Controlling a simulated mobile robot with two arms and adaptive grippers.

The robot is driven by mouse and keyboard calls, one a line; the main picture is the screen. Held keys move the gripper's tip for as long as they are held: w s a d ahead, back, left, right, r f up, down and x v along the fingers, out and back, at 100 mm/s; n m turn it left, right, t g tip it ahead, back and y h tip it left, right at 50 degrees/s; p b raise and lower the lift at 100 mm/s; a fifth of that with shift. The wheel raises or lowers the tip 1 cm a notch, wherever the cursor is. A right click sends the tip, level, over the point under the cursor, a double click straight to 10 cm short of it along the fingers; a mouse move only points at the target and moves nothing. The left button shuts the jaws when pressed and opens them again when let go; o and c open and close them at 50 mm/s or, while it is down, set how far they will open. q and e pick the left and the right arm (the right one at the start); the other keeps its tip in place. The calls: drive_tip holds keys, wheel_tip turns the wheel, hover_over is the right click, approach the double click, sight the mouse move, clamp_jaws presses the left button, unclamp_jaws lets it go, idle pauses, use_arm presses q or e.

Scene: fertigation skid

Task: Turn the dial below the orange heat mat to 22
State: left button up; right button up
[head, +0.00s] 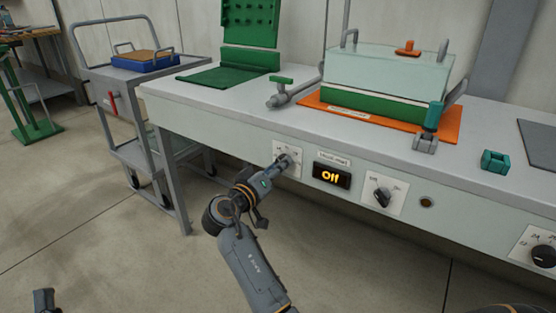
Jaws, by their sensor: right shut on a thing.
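The orange heat mat (440,128) lies on the bench with a green tray (375,104) under a clear lid (390,68) on it. On the front panel below it, a dial plate (294,172) with small unreadable marks sits left of a display (331,177) that reads "Off". My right gripper (283,163) is shut on the knob of this dial and largely hides it, so its pointer cannot be read. A dark part at the lower left edge seems to be my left gripper (44,301); its fingers cannot be made out.
A switch knob (382,196) is right of the display, and another black dial (543,257) is at the far right. A grey pipe with a green-handled valve (282,91) lies left of the mat. A grey cart (125,75) stands at left. The floor in front is clear.

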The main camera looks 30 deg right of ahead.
use_arm(q)
wheel_tip(320, 180, down, 17)
drive_tip(key=w+a+g+y+p, duration=0.2)
drive_tip(key=g+y+p, duration=0.2)
drive_tip(key=g, duration=0.7)
drive_tip(key=s+a+f+n+g+y+p, duration=0.1)
drive_tip(key=s+a+f+g+p, duration=0.3)
drive_tip(key=s, duration=0.3)
drive_tip(key=s+a+f+g+y+p, duration=0.1)
drive_tip(key=s+f+g+p, duration=0.1)
drive_tip(key=s+f+g, duration=0.35)
wheel_tip(320, 180, down, 14)
drive_tip(key=s+g+p, duration=0.1)
drive_tip(key=g+p, duration=0.1)
drive_tip(key=p, duration=0.2)
drive_tip(key=shift+s, duration=0.4)
use_arm(e)
drive_tip(key=shift+w+r+n+g, duration=0.1)
drive_tip(key=shift+n+g, duration=0.1)
drive_tip(key=shift+n, duration=2.85)
drive_tip(key=shift+w+r+n+g, duration=0.1)
drive_tip(key=shift+n+g, duration=0.1)
drive_tip(key=shift+n, duration=2.85)
use_arm(q)
drive_tip(key=shift+f, duration=0.1)
